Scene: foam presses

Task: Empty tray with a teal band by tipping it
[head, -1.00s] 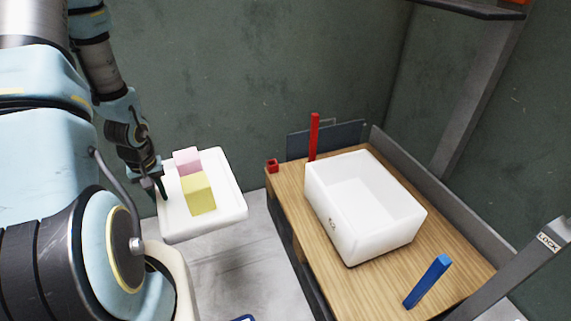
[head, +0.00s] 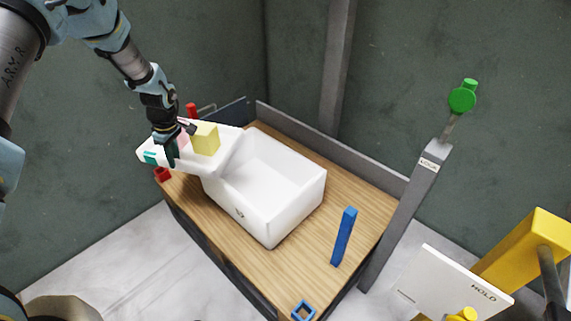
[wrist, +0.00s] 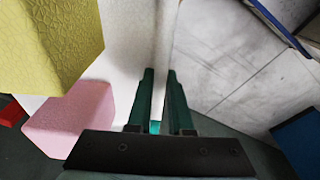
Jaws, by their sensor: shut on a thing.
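The white tray (head: 222,163) has a teal band (head: 150,157) at its left end. My gripper (head: 172,161) is shut on the tray's edge wall; in the wrist view the wall runs between the gripper's fingers (wrist: 161,95). A yellow foam block (head: 205,139) and a pink block (head: 183,139), partly hidden by my gripper, are still on the tray. The yellow block (wrist: 50,40) and pink block (wrist: 72,120) also show in the wrist view. The tray looks near level, and overlaps the back left rim of a white bin (head: 240,213) in the picture. The bin looks empty.
The bin stands on a wooden table (head: 230,253). A red post (head: 191,110) and red socket (head: 162,174) are at its left, a blue post (head: 344,236) and blue socket (head: 304,310) at its right. A grey post with a green knob (head: 463,96) stands right.

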